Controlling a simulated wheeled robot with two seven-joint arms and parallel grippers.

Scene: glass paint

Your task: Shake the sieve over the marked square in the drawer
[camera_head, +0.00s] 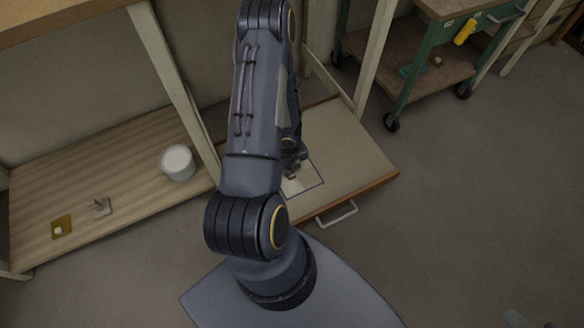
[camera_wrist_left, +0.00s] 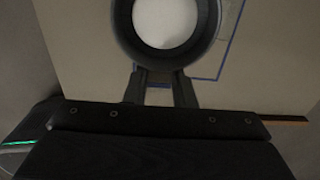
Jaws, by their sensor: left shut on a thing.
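My left gripper (camera_wrist_left: 162,92) is shut on the sieve (camera_wrist_left: 122,32), seen in the left wrist view as a round dark rim around a pale white inside. I cannot tell whether the white is mesh or powder. The sieve is above the drawer and covers much of the marked square (camera_wrist_left: 227,62), whose blue outline shows at its right and below. In the head view my left arm reaches over the drawer (camera_head: 352,150) and hides most of the sieve. Part of the marked square (camera_head: 313,185) shows there beside the wrist. My right gripper is not in view.
A wooden shelf (camera_head: 130,160) at the left bears a white pot (camera_head: 177,162), a small grey piece (camera_head: 101,207) and a yellowish piece (camera_head: 61,227). A green cart (camera_head: 412,75) stands back right. The drawer's handle (camera_head: 337,213) faces me. Floor at right is mostly clear.

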